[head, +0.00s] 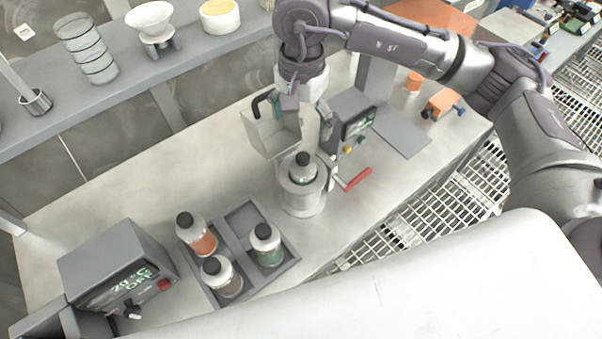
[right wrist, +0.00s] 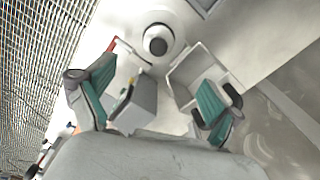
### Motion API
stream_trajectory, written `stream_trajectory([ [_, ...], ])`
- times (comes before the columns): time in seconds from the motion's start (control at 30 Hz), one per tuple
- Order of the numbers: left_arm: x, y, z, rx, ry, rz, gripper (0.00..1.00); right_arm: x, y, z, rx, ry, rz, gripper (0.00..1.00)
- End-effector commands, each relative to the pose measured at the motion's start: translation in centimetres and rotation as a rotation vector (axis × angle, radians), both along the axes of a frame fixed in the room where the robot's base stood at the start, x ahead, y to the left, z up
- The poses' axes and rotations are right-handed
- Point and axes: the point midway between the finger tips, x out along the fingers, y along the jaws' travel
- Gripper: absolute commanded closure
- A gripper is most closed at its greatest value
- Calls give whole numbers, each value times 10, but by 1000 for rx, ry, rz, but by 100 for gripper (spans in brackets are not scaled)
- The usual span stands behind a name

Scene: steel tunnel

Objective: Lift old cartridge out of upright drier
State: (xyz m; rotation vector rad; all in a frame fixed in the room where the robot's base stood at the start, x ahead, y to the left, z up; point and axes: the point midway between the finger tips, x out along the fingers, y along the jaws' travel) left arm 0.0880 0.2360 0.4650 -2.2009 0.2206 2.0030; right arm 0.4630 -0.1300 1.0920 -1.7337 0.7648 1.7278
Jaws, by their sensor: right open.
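The drier (head: 302,199) is a grey upright cylinder on the bench, its pale box-like lid (head: 268,135) swung open at its upper left. The old cartridge (head: 303,170), with a black cap and a greenish band, stands upright in it, its lower part hidden. In the right wrist view the drier (right wrist: 176,35) and the cartridge's black cap (right wrist: 157,46) lie beyond the fingers. My right gripper (head: 308,113) is open and empty above and behind the cartridge, apart from it. Its two teal-padded fingers are spread in the right wrist view (right wrist: 152,101). My left gripper is not in view.
A grey tray (head: 241,212) left of the drier holds three capped cartridges. A control box (head: 345,112) stands close behind the drier, and a red handle (head: 354,179) sticks out right. A heater-like box (head: 112,262) stands front left. The bench's left middle is clear.

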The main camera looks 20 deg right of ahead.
Motion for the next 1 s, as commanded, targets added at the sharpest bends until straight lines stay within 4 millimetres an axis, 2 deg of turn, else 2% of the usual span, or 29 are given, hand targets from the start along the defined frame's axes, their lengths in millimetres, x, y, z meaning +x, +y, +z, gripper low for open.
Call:
stream_trajectory([
  [0.3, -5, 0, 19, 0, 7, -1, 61, -2, 0, -59, -1, 7, 0, 8],
  [0.53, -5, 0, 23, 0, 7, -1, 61, -2, 0, -78, 2, 5, 0, 8],
  [0.77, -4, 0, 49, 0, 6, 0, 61, -2, -3, -106, 1, 9, 0, 8],
  [0.83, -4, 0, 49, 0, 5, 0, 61, -2, -3, -118, 2, 7, 0, 8],
  [1.0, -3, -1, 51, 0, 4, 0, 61, -1, -2, -129, 2, 3, 0, 8],
])
